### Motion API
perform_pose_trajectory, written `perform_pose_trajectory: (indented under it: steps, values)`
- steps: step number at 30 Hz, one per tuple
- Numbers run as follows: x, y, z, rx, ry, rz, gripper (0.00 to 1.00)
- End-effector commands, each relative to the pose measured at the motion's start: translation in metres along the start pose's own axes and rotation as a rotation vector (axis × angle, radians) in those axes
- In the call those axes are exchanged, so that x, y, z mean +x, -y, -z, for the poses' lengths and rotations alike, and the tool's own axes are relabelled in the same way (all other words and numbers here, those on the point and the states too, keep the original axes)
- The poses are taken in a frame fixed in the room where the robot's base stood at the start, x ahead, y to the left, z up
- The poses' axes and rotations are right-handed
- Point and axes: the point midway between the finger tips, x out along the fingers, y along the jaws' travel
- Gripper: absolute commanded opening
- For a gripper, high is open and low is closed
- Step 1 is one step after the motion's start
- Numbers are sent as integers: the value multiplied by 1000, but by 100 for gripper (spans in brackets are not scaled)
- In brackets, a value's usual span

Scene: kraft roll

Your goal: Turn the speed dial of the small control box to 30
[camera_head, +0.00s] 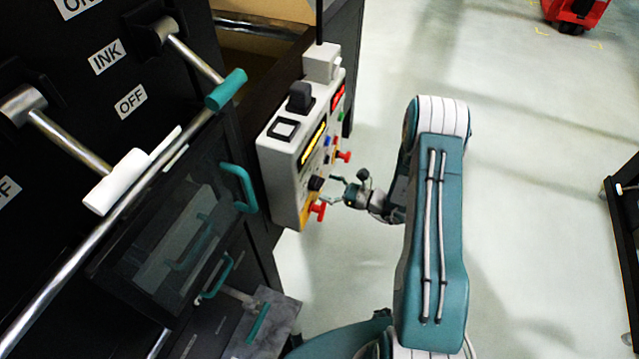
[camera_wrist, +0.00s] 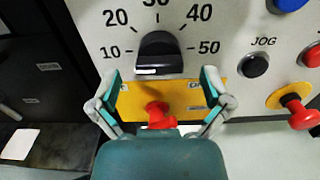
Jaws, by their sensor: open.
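The speed dial (camera_wrist: 158,52) is a black knob on the pale control box, with the printed numbers 10 to 50 arched around it. In the head view the dial (camera_head: 316,183) is small and dark, low on the control box (camera_head: 285,165). My gripper (camera_wrist: 160,76) is open and empty. Its fingertips are spread left and right, just below the dial in the wrist view, with no contact visible. In the head view my gripper (camera_head: 332,189) is close in front of the box face.
A red button (camera_wrist: 158,115) on the yellow panel lies below the dial, between my fingers in the picture. A black JOG button (camera_wrist: 254,65) and a red button on a yellow ring (camera_wrist: 300,112) are to the right.

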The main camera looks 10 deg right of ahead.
Motion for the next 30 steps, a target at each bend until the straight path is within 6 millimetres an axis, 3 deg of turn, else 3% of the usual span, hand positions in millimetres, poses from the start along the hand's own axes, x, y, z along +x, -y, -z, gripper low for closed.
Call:
perform_pose_trajectory:
  steps: [6,15,18,21,30]
  values:
    - [22,0,0,0,-1,-1,99]
    - [24,0,0,0,-1,0,99]
    - [24,0,0,0,-1,0,54]
    - [24,0,0,0,-1,0,17]
    - [25,1,0,10,-1,1,16]
